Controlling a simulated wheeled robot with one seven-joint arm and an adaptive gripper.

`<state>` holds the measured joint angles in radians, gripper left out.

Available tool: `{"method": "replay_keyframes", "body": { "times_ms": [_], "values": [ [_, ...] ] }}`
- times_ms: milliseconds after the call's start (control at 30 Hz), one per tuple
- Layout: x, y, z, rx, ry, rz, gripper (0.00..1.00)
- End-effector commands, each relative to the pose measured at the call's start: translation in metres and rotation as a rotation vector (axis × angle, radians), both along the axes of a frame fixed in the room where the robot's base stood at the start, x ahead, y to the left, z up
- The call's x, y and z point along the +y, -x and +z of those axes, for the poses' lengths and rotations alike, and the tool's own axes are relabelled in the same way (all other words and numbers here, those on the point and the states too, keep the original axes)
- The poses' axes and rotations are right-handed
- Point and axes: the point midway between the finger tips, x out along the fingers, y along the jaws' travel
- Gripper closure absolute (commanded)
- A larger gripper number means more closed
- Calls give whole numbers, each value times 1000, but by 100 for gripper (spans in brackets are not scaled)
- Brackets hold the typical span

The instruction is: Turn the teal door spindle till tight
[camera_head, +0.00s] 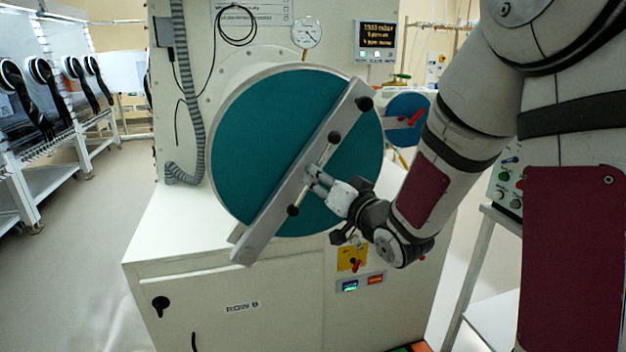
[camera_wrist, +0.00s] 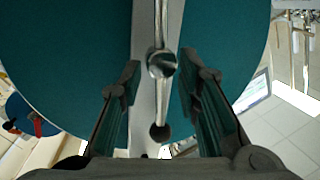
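The teal door (camera_head: 265,135) is a large round disc on the white chamber, with a pale bar (camera_head: 265,228) slanting across it. The spindle's thin metal T-bar (camera_head: 324,154) has a dark knob at each end and lies along the slanted bar. My gripper (camera_head: 313,180) is at the spindle's middle from the lower right. In the wrist view, its two fingers (camera_wrist: 160,72) stand apart on either side of the spindle (camera_wrist: 162,63), with gaps visible, so it is open. One dark knob (camera_wrist: 160,132) shows between the fingers; the other is out of that view.
A smaller blue door (camera_head: 408,112) with a red handle is behind at the right. A dial gauge (camera_head: 306,33) and a lit display (camera_head: 376,40) are above. A hose (camera_head: 190,110) hangs at the left. Floor (camera_head: 70,270) at left is clear.

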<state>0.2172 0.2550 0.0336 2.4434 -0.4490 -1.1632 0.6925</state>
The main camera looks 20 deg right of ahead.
Motion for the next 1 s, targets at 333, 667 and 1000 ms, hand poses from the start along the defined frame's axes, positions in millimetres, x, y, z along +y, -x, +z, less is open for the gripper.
{"method": "replay_keyframes", "body": {
  "times_ms": [333, 667, 1000],
  "values": [
    [8, -34, 0, 1, 1, 0, 69],
    [9, -35, 0, 1, 1, 0, 76],
    [8, -35, 1, 0, 0, 0, 100]
  ]
}}
